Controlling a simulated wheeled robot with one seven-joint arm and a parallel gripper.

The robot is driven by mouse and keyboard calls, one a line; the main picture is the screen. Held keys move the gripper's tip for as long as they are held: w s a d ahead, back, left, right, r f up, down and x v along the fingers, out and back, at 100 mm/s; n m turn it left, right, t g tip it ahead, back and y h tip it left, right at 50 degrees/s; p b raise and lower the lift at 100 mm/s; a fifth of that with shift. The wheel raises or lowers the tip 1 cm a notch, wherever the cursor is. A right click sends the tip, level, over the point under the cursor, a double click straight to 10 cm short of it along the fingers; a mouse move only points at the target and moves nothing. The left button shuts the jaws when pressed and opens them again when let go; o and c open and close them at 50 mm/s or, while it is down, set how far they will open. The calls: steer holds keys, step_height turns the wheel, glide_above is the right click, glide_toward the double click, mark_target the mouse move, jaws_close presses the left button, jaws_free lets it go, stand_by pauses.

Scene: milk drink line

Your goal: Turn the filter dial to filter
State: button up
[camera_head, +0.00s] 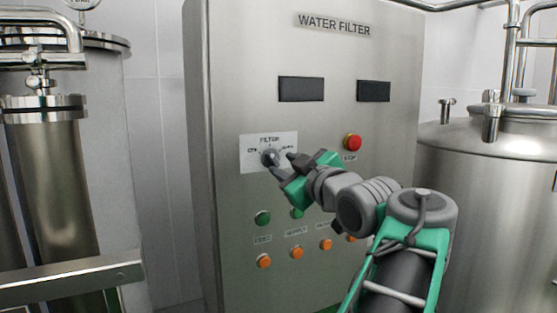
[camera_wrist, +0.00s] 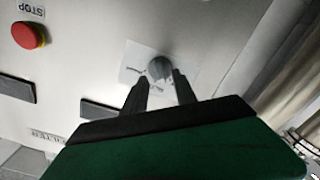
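The filter dial (camera_head: 268,157) is a grey knob on a white label plate (camera_head: 250,165) marked FILTER, on the steel water filter cabinet (camera_head: 335,85). My gripper (camera_head: 280,162) is at the dial from the right, and its fingers partly cover the dial and label. In the wrist view the dial (camera_wrist: 160,68) sits just beyond and between the tips of my two dark fingers (camera_wrist: 160,84). The fingers are apart, with the knob near the left and right tips. I cannot tell whether they touch it. The dial's exact setting is too small to read.
A red stop button (camera_head: 352,142) is right of the dial. Green buttons (camera_head: 263,218) and orange buttons (camera_head: 264,261) are below. Two dark displays (camera_head: 301,89) are above. Steel tanks stand at left (camera_head: 45,190) and right (camera_head: 490,200).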

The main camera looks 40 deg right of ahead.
mark_target(276, 162)
steer(key=x, duration=0.3)
steer(key=shift+w+d+f+p, duration=0.1)
steer(key=shift+w+d+p, duration=0.05)
steer(key=shift+w+p, duration=0.2)
jaws_close()
